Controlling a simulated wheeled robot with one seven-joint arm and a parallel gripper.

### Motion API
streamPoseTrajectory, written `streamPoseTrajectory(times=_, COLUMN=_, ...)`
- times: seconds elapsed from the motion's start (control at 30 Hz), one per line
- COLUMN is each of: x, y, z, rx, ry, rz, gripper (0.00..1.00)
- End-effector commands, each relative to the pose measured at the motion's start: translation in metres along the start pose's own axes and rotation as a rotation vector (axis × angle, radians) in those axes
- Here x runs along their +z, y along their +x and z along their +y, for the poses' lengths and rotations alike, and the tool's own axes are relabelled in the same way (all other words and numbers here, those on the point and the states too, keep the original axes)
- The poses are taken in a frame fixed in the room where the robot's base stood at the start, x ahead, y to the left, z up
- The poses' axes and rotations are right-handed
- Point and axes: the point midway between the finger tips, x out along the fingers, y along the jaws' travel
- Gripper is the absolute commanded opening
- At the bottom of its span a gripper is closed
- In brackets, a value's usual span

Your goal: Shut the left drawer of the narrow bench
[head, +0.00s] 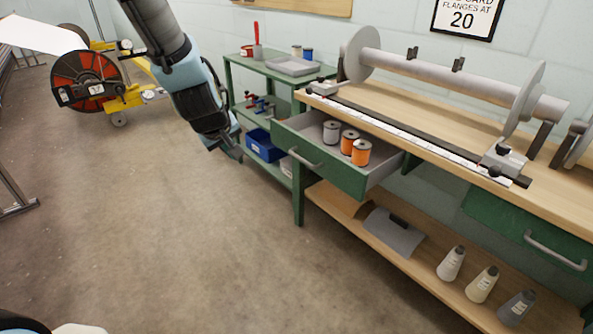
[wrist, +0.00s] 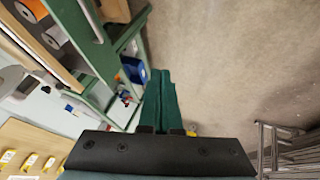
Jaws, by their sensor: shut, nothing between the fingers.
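The left drawer (head: 335,172) of the narrow bench (head: 445,145) is pulled out, with its green front and grey bar handle (head: 305,160) facing the aisle. A grey spool (head: 331,132) and two orange spools (head: 361,153) stand inside it. My gripper (head: 238,155) is shut and empty, hanging to the left of the drawer front and apart from it. In the wrist view my closed fingers (wrist: 160,90) point at the floor, and part of the drawer (wrist: 72,18) shows at the upper left.
A green shelf unit (head: 275,68) with a blue bin (head: 263,146) stands behind my gripper. The right drawer (head: 530,230) appears shut. Several yarn cones (head: 482,285) stand on the lower shelf (head: 400,255). The floor (head: 190,240) before the drawer is clear.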

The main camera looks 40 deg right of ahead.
Motion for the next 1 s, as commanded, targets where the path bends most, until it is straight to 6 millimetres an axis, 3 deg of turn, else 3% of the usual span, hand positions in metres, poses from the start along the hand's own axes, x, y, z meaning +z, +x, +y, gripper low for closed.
streamPoseTrajectory(times=0.03, x=0.022, y=0.020, z=0.027, rx=0.031, ry=0.007, rz=0.005, gripper=0.00)
streamPoseTrajectory(times=0.1, x=0.040, y=0.034, z=0.054, rx=0.063, ry=-0.001, rz=0.022, gripper=0.00)
streamPoseTrajectory(times=0.23, x=0.063, y=0.048, z=0.085, rx=0.100, ry=-0.013, rz=0.040, gripper=0.00)
streamPoseTrajectory(times=0.47, x=0.071, y=0.063, z=0.098, rx=0.113, ry=-0.022, rz=0.048, gripper=0.00)
streamPoseTrajectory(times=0.9, x=0.067, y=0.145, z=0.107, rx=0.113, ry=-0.020, rz=0.046, gripper=0.00)
streamPoseTrajectory(times=0.97, x=0.066, y=0.153, z=0.110, rx=0.114, ry=-0.020, rz=0.047, gripper=0.00)
streamPoseTrajectory(times=1.0, x=0.064, y=0.151, z=0.121, rx=0.117, ry=-0.017, rz=0.049, gripper=0.00)
